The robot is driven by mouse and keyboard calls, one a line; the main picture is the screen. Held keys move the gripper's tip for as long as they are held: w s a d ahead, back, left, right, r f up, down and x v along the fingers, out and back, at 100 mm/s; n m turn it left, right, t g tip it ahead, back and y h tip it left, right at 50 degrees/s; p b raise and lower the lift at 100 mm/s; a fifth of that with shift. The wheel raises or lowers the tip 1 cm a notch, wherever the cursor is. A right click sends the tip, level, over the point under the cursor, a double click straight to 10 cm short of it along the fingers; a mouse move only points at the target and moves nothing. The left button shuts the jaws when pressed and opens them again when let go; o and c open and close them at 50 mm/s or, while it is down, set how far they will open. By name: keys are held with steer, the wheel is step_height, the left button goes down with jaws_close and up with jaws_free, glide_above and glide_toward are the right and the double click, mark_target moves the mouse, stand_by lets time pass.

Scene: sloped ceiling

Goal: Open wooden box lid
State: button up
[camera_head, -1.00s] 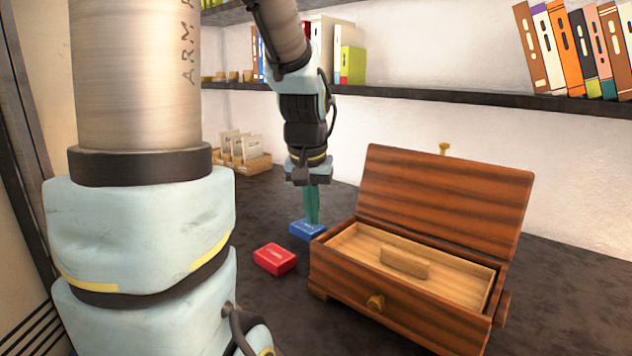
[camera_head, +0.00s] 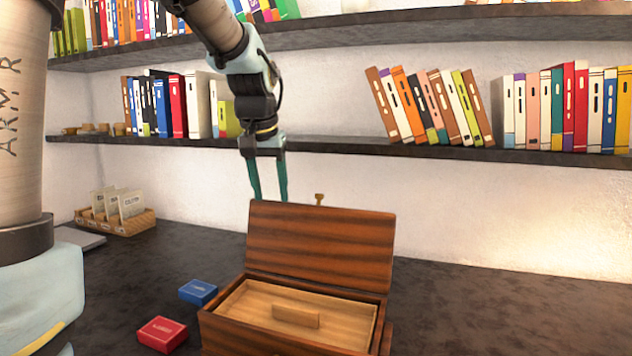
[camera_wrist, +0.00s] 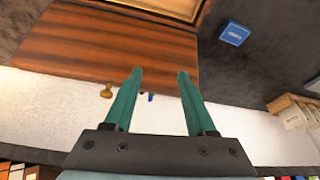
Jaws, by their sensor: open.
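The wooden box (camera_head: 215,322) stands on the dark counter in the head view. Its lid (camera_head: 320,243) is raised and leans back, so the inside shows. Inside is a lighter wooden panel (camera_head: 345,318) with a small raised block (camera_head: 295,315). My gripper (camera_head: 269,198) is open and empty, with its green fingers pointing down above and behind the lid's left end. In the wrist view my gripper (camera_wrist: 155,72) shows its fingers apart near the lid's edge (camera_wrist: 110,45). I cannot tell whether a finger touches the lid.
A blue box (camera_head: 198,291) and a red box (camera_head: 162,334) lie left of the wooden box. A card tray (camera_head: 125,225) stands at the back left. A bookshelf (camera_head: 330,147) runs along the wall behind my gripper. The counter to the right is clear.

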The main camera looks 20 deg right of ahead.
steer(key=m, duration=0.2)
glide_toward(318, 195)
steer(key=shift+h, duration=0.4)
steer(key=p+x, duration=0.1)
steer(key=x, duration=0.4)
steer(key=p+x, duration=0.1)
steer(key=x, duration=0.2)
steer(key=shift+w+a+p, duration=0.1)
steer(key=shift+w+p, duration=0.2)
jaws_close()
stand_by(0.5)
